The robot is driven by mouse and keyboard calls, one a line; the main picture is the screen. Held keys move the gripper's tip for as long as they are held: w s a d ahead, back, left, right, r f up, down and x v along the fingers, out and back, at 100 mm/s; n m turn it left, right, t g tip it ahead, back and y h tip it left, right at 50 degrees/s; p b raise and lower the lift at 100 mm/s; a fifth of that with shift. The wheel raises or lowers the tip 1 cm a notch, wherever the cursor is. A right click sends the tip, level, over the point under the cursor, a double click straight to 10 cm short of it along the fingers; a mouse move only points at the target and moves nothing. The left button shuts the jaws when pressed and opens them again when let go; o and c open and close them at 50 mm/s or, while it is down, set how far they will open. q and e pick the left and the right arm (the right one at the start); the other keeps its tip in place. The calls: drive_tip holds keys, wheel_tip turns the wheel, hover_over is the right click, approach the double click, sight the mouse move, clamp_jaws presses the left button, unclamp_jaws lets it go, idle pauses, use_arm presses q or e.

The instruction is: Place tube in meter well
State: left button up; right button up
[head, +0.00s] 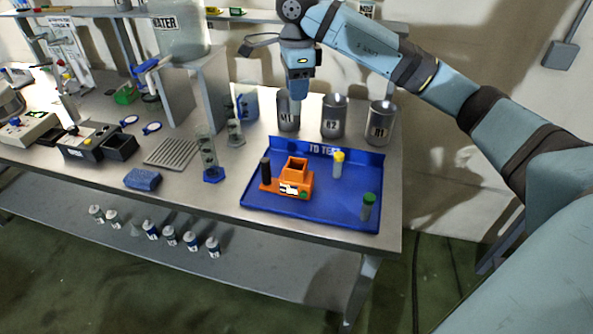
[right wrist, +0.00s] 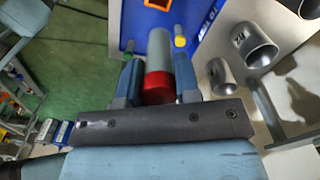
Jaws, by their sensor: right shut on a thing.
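The orange meter (head: 292,180) stands on the blue tray (head: 335,215) with its square well open at the top and empty. A corner of the meter (right wrist: 158,4) shows at the top of the right wrist view. My right gripper (head: 298,92) is raised behind the tray, in front of the metal cups in the head view. In the right wrist view my right gripper (right wrist: 158,90) is shut on a grey tube with a red cap (right wrist: 158,86). The held tube cannot be made out in the head view. My left gripper is not in view.
A yellow-capped tube (head: 338,164) and a green-capped tube (head: 368,206) stand on the tray. A dark post (head: 265,168) rises beside the well. Metal cups (head: 333,118) stand behind the tray. A glass cylinder (head: 209,160) and a blue sponge (head: 142,179) are left of it.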

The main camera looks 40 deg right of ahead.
drive_tip(key=shift+d+f+p, duration=0.1)
drive_tip(key=shift+f+p, duration=0.75)
drive_tip(key=shift+f, duration=9)
drive_tip(key=shift+f, duration=0.2)
drive_tip(key=o, duration=0.9)
drive_tip(key=shift+r, duration=0.15)
